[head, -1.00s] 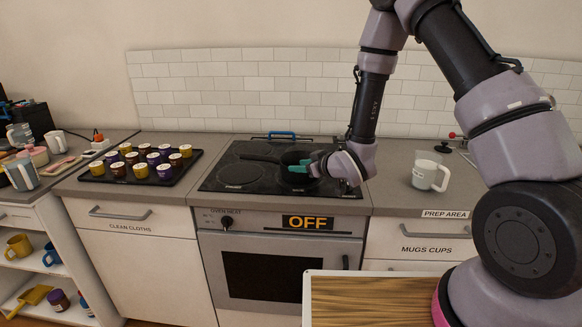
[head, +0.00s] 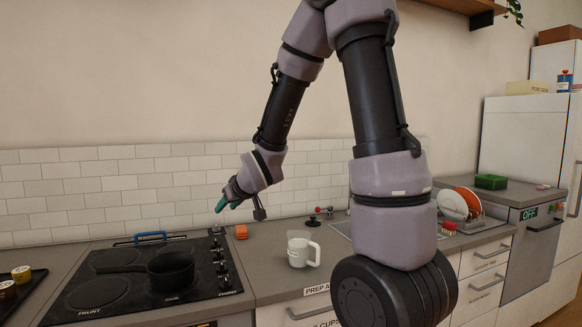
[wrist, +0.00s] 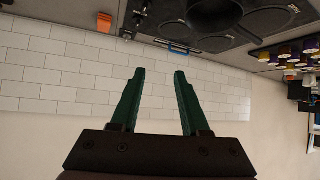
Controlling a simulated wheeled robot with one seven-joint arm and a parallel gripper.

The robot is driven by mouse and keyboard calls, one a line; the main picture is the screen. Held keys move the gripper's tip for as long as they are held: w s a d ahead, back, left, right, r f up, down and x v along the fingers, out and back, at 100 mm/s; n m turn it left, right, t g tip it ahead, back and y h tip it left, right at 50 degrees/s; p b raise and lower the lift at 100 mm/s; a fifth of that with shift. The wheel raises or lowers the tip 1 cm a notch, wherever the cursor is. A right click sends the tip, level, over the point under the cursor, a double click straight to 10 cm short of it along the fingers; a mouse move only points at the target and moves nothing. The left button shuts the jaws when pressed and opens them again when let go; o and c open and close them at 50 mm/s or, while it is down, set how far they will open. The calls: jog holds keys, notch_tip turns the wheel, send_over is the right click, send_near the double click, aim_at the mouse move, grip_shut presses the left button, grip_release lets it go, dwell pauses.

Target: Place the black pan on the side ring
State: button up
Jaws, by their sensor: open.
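The black pan (head: 172,268) sits upright on the right part of the black hob (head: 88,302), its handle pointing left. A label that seems to read SIDE is just in front of it. The pan covers most of the ring beneath, so I cannot tell how well it is centred. In the wrist view the pan (wrist: 214,14) is at the top, handle toward the lower right. My gripper (head: 222,205) is open and empty, raised behind and right of the pan, clear of it. Its green fingers (wrist: 160,74) show apart in the wrist view.
A blue-handled item (head: 150,236) lies at the hob's back edge. An orange block (head: 241,231) and a white mug (head: 303,250) stand on the counter to the right. A dish rack with plates (head: 460,204) is further right. The tiled wall (head: 100,190) is close behind my gripper.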

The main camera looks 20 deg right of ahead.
jog(key=s+d+r+m+g+h, duration=0.2)
jog(key=s+d+r+m, duration=0.3)
jog(key=s+d+r, duration=0.5)
jog(key=s+r+m+g+y, duration=0.1)
jog(key=s+r, duration=0.3)
jog(key=s, duration=1.1)
jog(key=shift+a+r+m, duration=0.35)
jog(key=shift+a+m, duration=0.05)
jog(key=shift+m, duration=0.5)
